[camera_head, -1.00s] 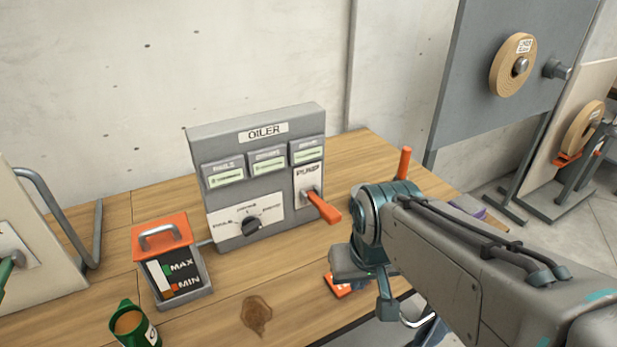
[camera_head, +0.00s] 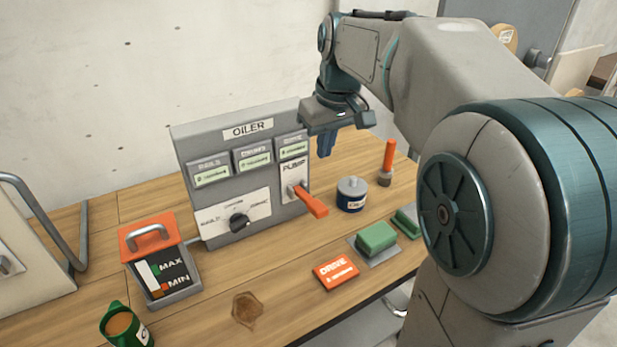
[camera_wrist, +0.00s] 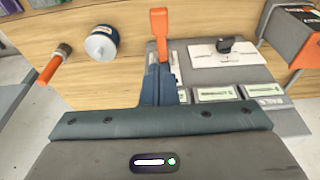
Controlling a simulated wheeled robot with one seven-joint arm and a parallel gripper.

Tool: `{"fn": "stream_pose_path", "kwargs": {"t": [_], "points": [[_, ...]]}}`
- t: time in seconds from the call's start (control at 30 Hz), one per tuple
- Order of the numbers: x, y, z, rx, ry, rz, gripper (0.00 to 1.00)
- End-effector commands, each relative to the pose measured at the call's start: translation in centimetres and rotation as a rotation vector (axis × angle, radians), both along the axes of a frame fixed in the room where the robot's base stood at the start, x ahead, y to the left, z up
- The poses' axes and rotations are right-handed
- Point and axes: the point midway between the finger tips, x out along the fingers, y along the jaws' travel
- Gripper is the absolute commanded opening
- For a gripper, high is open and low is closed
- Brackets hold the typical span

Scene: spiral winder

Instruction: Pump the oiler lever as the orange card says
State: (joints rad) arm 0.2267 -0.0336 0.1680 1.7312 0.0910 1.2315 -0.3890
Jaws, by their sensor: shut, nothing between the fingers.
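The grey oiler box (camera_head: 195,142) stands on the wooden table. Its orange pump lever (camera_head: 311,201) sticks out forward and slopes down from the PUMP plate. A dark selector knob (camera_head: 240,220) sits on the lower front. The orange card (camera_head: 336,272), headed DRIVE with a smaller line too small to read, lies near the table's front edge. My gripper (camera_head: 326,150) is shut and empty, pointing down above and behind the lever, near the box's right edge. In the wrist view the lever (camera_wrist: 160,35) shows just beyond the shut fingers (camera_wrist: 158,80); I cannot tell whether they touch.
An orange-topped reservoir (camera_head: 159,262) marked MAX and MIN stands left of the box. A green cup (camera_head: 121,326) and a brown stain (camera_head: 247,309) are in front. A blue-and-white can (camera_head: 351,194), green blocks (camera_head: 377,238) and an orange-handled tool (camera_head: 388,160) stand right.

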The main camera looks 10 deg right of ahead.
Motion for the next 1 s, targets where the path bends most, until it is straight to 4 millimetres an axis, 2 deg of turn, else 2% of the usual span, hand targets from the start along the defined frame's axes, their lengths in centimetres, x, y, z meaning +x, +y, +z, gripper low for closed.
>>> {"fn": "stream_pose_path", "kwargs": {"t": [0.33, 0.47, 0.63, 1.0], "points": [[0.2, 0.0, 0.2, 0.002, 0.000, 0.006, 0.00], [0.4, 0.0, -0.4, 0.002, 0.001, 0.006, 0.00], [0.8, 0.2, -2.8, 0.002, 0.004, 0.006, 0.00], [2.3, 0.7, -10.4, 0.002, 0.004, 0.004, 0.00]]}}
